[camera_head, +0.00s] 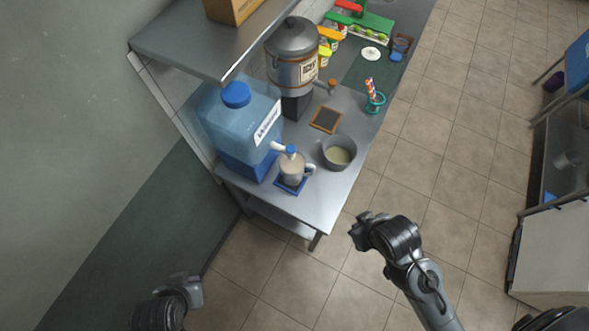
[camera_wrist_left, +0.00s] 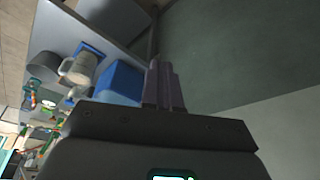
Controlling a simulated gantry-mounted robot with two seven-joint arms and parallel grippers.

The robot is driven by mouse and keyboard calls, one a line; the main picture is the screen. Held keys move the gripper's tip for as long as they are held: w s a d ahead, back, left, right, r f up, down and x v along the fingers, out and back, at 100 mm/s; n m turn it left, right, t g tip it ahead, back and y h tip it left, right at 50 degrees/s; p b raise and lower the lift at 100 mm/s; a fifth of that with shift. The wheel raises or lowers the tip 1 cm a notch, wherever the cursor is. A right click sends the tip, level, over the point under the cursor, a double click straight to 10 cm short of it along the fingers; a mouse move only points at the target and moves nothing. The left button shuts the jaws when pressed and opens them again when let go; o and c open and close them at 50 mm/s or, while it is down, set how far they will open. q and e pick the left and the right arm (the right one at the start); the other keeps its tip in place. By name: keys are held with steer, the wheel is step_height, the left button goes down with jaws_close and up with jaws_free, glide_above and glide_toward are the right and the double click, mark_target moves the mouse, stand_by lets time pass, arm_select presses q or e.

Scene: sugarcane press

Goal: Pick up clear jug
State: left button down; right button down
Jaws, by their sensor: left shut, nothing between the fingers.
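The clear jug (camera_head: 293,171) stands upright on a small blue mat (camera_head: 288,187) near the counter's front corner, with its handle to the right. A tap on the large blue water container (camera_head: 228,125) is right above it. The jug also shows in the left wrist view (camera_wrist_left: 78,68), left of my fingers. My left gripper (camera_head: 194,288) is shut and empty, low at the left and well away from the counter. My right gripper (camera_head: 362,230) is off the counter's right side, holding nothing that I can see; its finger opening is unclear.
A grey pot (camera_head: 339,152) stands just right of the jug. A large metal urn (camera_head: 292,60) stands behind the water container. A metal shelf (camera_head: 190,40) overhangs the back left. The floor (camera_head: 300,275) in front is clear.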

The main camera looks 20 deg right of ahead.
arm_select(q)
steer(key=c, duration=1.1)
jaws_free()
steer(key=shift+a, duration=0.15)
steer(key=shift+c, duration=0.2)
